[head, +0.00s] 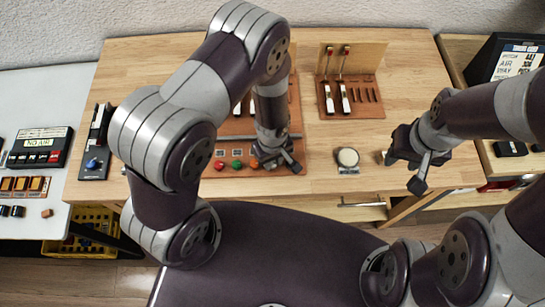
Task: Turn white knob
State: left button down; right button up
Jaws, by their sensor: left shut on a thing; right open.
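A wooden board (236,128) on the table carries a row of small round knobs: red (220,165), green (237,165) and orange (254,163). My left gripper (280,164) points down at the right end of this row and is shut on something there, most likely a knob. The gripper hides what it holds, and no white knob shows plainly in the row. A round cream-white disc (347,157) on a small grey base stands apart, right of the board. My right gripper (402,172) is open and empty above the table's front right edge.
An upright wooden panel with levers (352,92) stands at the back. A black device with a blue knob (93,164) is at the left. A white side table (35,100) and a right-hand cabinet flank the table.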

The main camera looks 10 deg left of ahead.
aim_at(273, 162)
pick_arm(q)
jog(key=shift+w+r+n, duration=0.1)
jog(key=shift+n, duration=1.8)
jog(key=shift+p, duration=0.3)
jog(key=c, duration=1.2)
grip_release()
jog(key=shift+o, duration=0.2)
notch_tip(273, 162, up, 13)
jog(key=b, duration=0.1)
jog(key=shift+f, duration=0.2)
